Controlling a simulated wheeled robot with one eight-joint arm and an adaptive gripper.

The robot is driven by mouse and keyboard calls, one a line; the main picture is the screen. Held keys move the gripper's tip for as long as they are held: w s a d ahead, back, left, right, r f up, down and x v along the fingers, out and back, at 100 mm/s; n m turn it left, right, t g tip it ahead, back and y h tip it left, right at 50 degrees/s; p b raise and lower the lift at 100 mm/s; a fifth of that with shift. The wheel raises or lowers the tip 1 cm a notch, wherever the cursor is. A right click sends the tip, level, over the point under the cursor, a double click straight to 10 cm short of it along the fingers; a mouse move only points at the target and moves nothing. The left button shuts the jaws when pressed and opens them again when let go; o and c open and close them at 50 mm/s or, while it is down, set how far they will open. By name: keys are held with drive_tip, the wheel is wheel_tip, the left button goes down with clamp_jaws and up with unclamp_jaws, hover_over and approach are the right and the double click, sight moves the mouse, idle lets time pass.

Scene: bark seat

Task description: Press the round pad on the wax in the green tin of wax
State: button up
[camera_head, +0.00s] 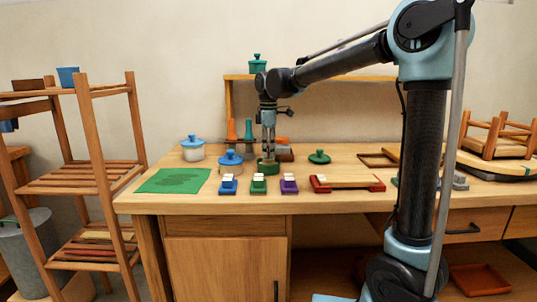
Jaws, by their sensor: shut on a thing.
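The green tin of wax (267,170) stands open on the workbench, left of the picture's middle. My gripper (268,151) points straight down into or just over the tin's mouth. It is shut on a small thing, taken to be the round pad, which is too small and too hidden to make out. The wax inside is hidden by the tin's wall and my fingers. I cannot tell whether the pad touches the wax. A green lid with a knob (319,157) lies on the bench to the right of the tin.
Blue (228,186), green (259,186) and purple (289,187) blocks with pale tops line the front. A green mat (174,181) lies left; a red-ended wooden board (346,182) lies right.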

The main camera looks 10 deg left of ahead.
drive_tip(key=shift+r, duration=2.8)
